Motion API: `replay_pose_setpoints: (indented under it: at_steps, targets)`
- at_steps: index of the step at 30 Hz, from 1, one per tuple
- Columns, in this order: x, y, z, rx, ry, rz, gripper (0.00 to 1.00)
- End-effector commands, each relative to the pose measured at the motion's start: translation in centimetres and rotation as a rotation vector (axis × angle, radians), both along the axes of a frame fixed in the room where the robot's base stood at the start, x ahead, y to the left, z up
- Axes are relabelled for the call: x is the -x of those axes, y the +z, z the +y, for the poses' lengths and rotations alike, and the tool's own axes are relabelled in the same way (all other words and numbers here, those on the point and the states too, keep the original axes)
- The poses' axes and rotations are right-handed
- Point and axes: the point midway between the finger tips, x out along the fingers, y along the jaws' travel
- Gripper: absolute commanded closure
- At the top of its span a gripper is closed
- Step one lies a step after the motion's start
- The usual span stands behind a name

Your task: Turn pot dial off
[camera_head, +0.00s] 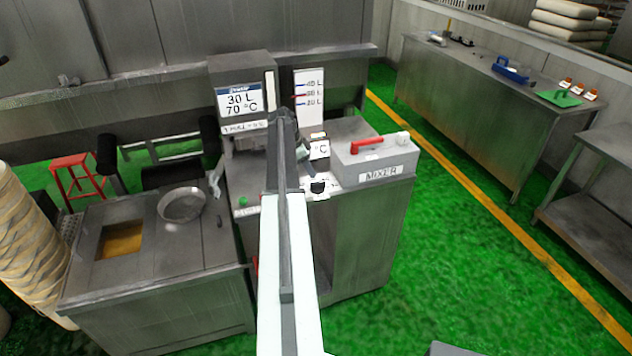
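A small black dial (318,187) sits on a white plate on the top of the steel pot unit, just right of my arm. I cannot read which way it points. My arm reaches up from the bottom of the view and bends down again near the display. My gripper (307,167) seems to be just above and left of the dial, close to a small "°C" label (319,149). It is small and dark, so I cannot tell whether its fingers are open or whether it touches the dial. My arm hides part of the unit.
A display (239,101) reads 30 L and 70 °C. A grey mixer box (376,162) with a red lever (373,144) stands right of the dial. A steel counter (160,305) with a round bowl (182,205) is at left. Green floor (460,250) is clear at right.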

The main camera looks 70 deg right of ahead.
Motion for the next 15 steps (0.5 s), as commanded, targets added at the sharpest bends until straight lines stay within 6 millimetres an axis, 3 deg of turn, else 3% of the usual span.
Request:
replay_pose_setpoints:
  at_steps: [15]
  targets:
    - [2.1,-7.2,-1.6,-0.001,0.002,0.000,0.62]
